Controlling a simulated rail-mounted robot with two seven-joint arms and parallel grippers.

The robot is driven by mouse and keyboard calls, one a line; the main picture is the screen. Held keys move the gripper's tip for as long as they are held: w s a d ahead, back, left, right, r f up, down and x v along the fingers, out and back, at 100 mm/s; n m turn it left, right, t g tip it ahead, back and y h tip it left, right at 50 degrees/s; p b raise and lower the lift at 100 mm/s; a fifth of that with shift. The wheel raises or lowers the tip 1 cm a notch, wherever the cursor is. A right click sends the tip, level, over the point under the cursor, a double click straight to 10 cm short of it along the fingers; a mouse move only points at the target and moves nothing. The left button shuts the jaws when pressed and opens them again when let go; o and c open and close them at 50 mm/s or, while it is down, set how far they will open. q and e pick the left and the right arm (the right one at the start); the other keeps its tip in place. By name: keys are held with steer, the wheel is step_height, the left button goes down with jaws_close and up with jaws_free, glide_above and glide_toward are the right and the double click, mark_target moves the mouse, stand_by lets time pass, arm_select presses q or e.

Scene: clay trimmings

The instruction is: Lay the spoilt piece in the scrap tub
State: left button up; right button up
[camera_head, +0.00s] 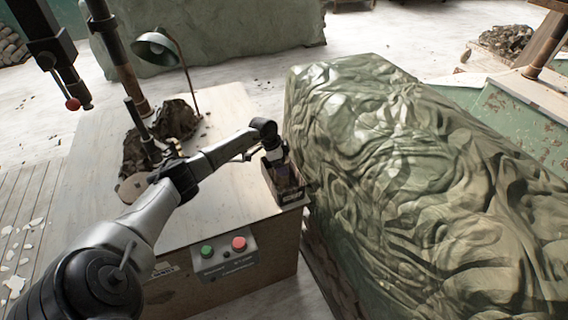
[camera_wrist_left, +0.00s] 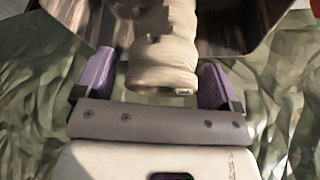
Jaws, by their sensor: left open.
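A cream, ridged, roughly cylindrical clay piece (camera_wrist_left: 163,68) shows in the left wrist view, between the two purple-padded fingers of my left gripper (camera_wrist_left: 157,82). The fingers are open, with a gap on each side of the piece. Beyond it are dark, slanting walls of what looks like the scrap tub (camera_wrist_left: 88,18). In the head view my left gripper (camera_head: 275,152) is just over the small dark tub (camera_head: 291,192) at the table's right front corner. The piece cannot be made out there. Whether it rests on the tub's floor is hidden. My right gripper is out of view.
The pale wooden table (camera_head: 225,200) has a control box with green and red buttons (camera_head: 226,254) on its front. A desk lamp (camera_head: 158,49) and a dark clay lump (camera_head: 176,120) stand farther back. A large green draped mass (camera_head: 420,180) rises close on the right.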

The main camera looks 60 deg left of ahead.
arm_select(q)
steer(key=p+v, duration=0.1)
steer(key=v, duration=0.9)
steer(key=shift+r, duration=0.4)
steer(key=shift+s, duration=0.1)
steer(key=shift+r, duration=0.1)
